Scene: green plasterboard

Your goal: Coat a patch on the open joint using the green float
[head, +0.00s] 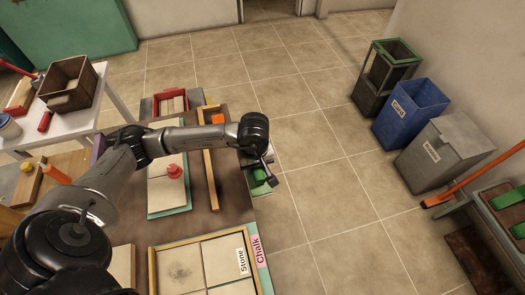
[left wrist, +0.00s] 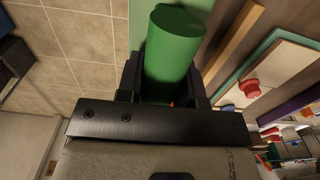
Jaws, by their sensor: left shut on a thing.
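The green float (head: 260,188) is at the table's right edge in the head view, mostly hidden under my left gripper (head: 268,180). In the left wrist view its thick green cylindrical handle (left wrist: 172,50) sits between the jaws of my left gripper (left wrist: 160,90), which is shut on it. A framed panel of pale tiles (head: 205,250) with straight joints lies at the table's near edge, with a grey smudge on one tile. Which joint is the open one I cannot tell. My right gripper is not in view.
Labels "Stone" (head: 242,262) and "Chalk" (head: 258,250) mark the near panel's right side. A pale board with a red knob (head: 175,172) lies farther back, beside a wooden strip (head: 210,178). Bins, one of them blue (head: 410,110), stand at the right. Tiled floor between is clear.

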